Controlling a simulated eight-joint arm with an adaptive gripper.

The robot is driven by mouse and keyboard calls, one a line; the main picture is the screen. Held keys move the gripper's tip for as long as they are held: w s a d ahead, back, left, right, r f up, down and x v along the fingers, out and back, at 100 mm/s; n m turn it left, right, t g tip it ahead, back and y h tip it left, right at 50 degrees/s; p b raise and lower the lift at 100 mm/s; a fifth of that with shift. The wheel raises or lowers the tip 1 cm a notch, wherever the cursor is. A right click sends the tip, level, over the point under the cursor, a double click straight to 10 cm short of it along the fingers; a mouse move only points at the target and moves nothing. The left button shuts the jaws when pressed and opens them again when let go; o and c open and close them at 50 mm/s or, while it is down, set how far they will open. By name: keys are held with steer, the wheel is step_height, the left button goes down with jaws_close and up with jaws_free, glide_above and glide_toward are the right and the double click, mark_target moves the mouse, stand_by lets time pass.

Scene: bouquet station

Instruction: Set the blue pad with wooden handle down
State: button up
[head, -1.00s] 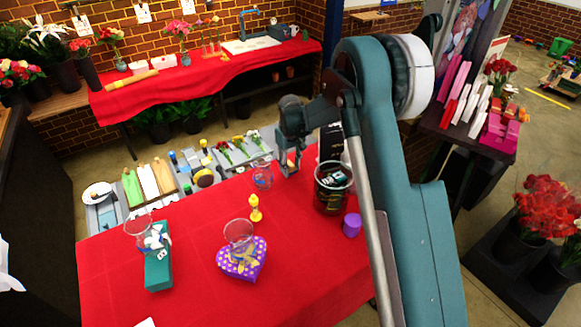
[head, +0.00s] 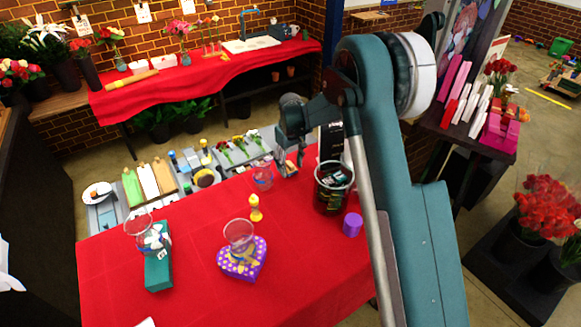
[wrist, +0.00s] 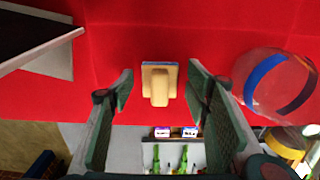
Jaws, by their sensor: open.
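The blue pad with a wooden handle (wrist: 159,84) rests on the red cloth near the table's far edge. Its tan handle faces up, and a thin blue rim shows around the tan top. In the wrist view my gripper (wrist: 160,77) is open, with one finger on each side of the pad and a gap on both sides. In the head view my gripper (head: 297,153) is above the pad (head: 288,170), which looks small there and is partly hard to make out.
A clear glass with a blue band (wrist: 275,82) stands close beside the right finger. It also shows in the head view (head: 262,178). A black container (head: 332,190), a purple cylinder (head: 352,224), a yellow figure (head: 255,210) and a heart box (head: 240,262) stand nearer.

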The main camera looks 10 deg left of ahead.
mark_target(291, 164)
step_height(291, 164, up, 12)
steer(key=shift+f+b, duration=0.25)
steer(key=shift+b, duration=0.1)
stand_by(0.7)
steer(key=s+d+r+m+t, duration=0.2)
steer(key=s+d+r, duration=0.7)
steer(key=d+r, duration=0.3)
steer(key=s+d+r+m+t, duration=0.1)
steer(key=s+d+r+m, duration=0.1)
steer(key=s+d+r, duration=0.9)
steer(key=s+d+m+t, duration=0.2)
steer(key=s+d+m, duration=0.1)
steer(key=s+d, duration=0.95)
steer(key=s+d+f+m+t, duration=0.1)
steer(key=s+d+f, duration=0.1)
steer(key=s, duration=0.4)
steer(key=s+d+f+m+t, duration=0.1)
steer(key=s+d+f, duration=0.2)
steer(key=s+d, duration=0.2)
steer(key=shift+s, duration=1.2)
